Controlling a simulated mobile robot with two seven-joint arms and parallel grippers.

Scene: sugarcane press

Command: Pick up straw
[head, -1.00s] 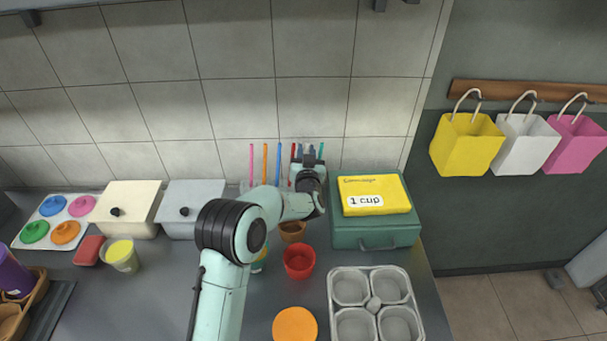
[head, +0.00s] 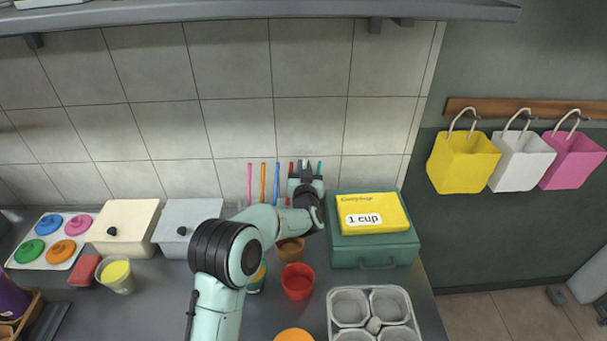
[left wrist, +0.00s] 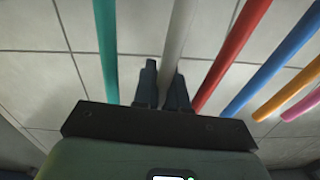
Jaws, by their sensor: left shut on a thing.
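Several upright coloured straws stand against the tiled wall at the back of the counter. In the head view a pink straw (head: 249,184), an orange straw (head: 263,182) and a blue straw (head: 276,184) show left of my left gripper (head: 305,174). In the left wrist view my left gripper (left wrist: 163,88) is shut on a white straw (left wrist: 179,35). A teal straw (left wrist: 106,50) is to its left and a red straw (left wrist: 232,55) is close to its right. The straws' lower ends are mostly hidden by my left arm. My right gripper is not in view.
A green case (head: 372,252) with a yellow box (head: 375,208) stands just right of the gripper. A brown cup (head: 291,250), a red cup (head: 298,282) and a grey four-part tray (head: 342,305) are in front. A shelf (head: 250,14) runs overhead.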

